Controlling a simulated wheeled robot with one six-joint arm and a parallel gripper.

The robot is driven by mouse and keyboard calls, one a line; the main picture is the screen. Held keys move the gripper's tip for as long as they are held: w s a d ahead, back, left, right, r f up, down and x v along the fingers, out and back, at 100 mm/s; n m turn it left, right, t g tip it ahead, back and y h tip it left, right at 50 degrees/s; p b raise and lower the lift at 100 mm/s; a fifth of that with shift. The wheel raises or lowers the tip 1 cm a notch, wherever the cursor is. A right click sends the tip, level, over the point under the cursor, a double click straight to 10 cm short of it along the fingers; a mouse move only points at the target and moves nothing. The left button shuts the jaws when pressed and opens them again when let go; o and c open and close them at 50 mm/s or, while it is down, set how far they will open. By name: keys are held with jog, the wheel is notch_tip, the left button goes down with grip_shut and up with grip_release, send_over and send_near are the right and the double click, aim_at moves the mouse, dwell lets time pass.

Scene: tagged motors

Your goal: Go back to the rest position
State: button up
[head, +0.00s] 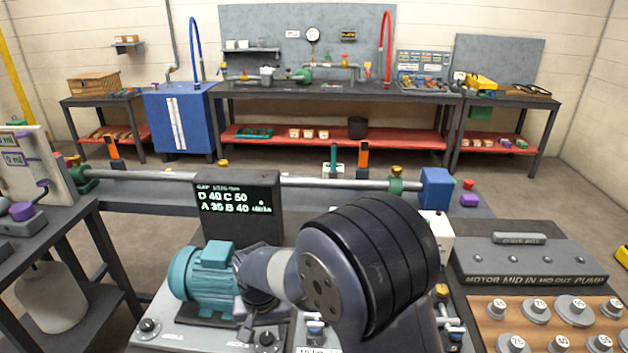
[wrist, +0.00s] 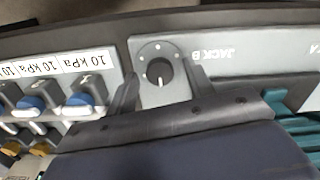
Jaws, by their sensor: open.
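My gripper (wrist: 163,73) is open in the wrist view, with one dark finger on each side of a round grey dial with a black knob (wrist: 160,72) marked JACK B. No gap in depth between fingers and dial can be judged. In the head view my arm reaches down over the bench and hides part of it. A teal motor (head: 207,277) sits on the panel left of my arm. Two black knobs, a left one (head: 149,327) and a right one (head: 267,339), are on the panel's front face.
A dark display (head: 240,208) with green text stands behind the motor. Blue-capped switches (wrist: 81,98) under 10 kPa labels lie left of the dial. A grey motor-and-pump plate (head: 530,262) and a wooden board of numbered round weights (head: 490,338) are at right.

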jog(key=m, duration=0.4)
jog(key=shift+m+p, duration=0.3)
jog(key=shift+m, duration=0.1)
jog(key=shift+r, duration=0.1)
